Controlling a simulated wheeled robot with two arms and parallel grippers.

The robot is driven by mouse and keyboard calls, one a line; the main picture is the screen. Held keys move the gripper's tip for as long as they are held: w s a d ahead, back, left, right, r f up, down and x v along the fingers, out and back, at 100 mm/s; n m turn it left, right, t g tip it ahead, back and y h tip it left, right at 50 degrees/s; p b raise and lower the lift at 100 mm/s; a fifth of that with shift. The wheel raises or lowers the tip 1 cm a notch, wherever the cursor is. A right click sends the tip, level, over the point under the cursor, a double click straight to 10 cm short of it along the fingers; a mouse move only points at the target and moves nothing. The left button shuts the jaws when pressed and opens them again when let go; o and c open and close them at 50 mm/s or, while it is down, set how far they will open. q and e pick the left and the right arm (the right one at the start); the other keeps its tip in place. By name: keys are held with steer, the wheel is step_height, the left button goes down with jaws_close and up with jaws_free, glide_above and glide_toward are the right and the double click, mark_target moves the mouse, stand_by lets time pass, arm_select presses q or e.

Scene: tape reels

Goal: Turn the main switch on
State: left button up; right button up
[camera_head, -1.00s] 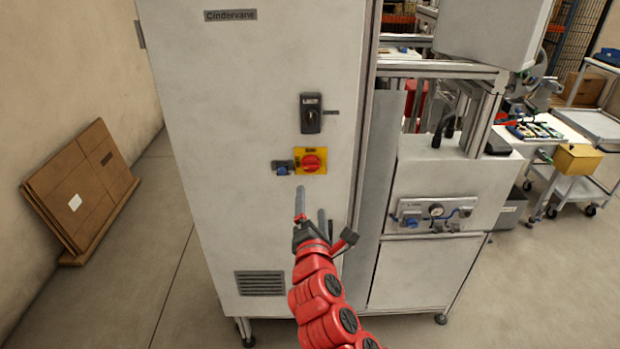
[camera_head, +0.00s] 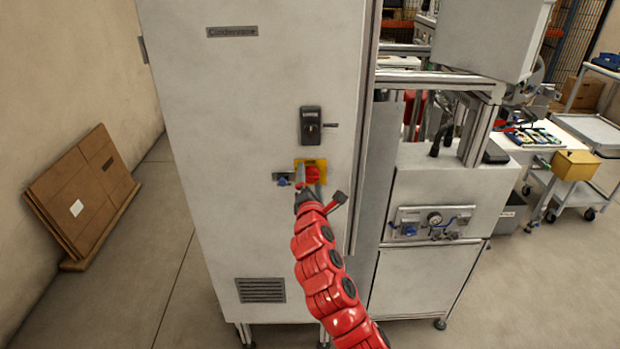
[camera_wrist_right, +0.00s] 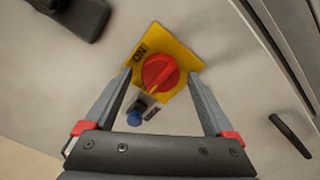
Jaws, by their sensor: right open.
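The main switch is a red rotary knob (camera_head: 312,174) on a yellow plate (camera_head: 321,163) on the front of the grey cabinet (camera_head: 230,110). In the right wrist view the red knob (camera_wrist_right: 160,73) lies between and beyond the open fingers, its ridge slanting, with "ON" printed on the yellow plate (camera_wrist_right: 181,47). My right gripper (camera_head: 306,182) is open in front of the knob and partly covers it in the head view. The wrist view shows its fingers (camera_wrist_right: 160,88) on either side of the plate's lower part; contact cannot be told. My left gripper is out of view.
A small blue knob (camera_wrist_right: 134,117) sits just beside the yellow plate. A black handle lock (camera_head: 311,125) is above the switch. Flattened cardboard (camera_head: 85,197) leans on the left wall. A machine bench with a gauge panel (camera_head: 432,222) adjoins the cabinet on the right.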

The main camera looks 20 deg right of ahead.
steer(key=c, duration=1.4)
steer(key=shift+f, duration=0.1)
steer(key=m+b, duration=0.2)
steer(key=shift+f+b, duration=0.15)
steer(key=shift+b, duration=0.2)
steer(key=m+b, duration=1.3)
steer(key=b, duration=0.3)
steer(key=shift+r+m+b, duration=0.15)
steer(key=shift+m+b, duration=0.65)
steer(key=shift+r+m+b, duration=0.15)
steer(key=shift+m+b, duration=0.6)
steer(key=shift+m, duration=0.05)
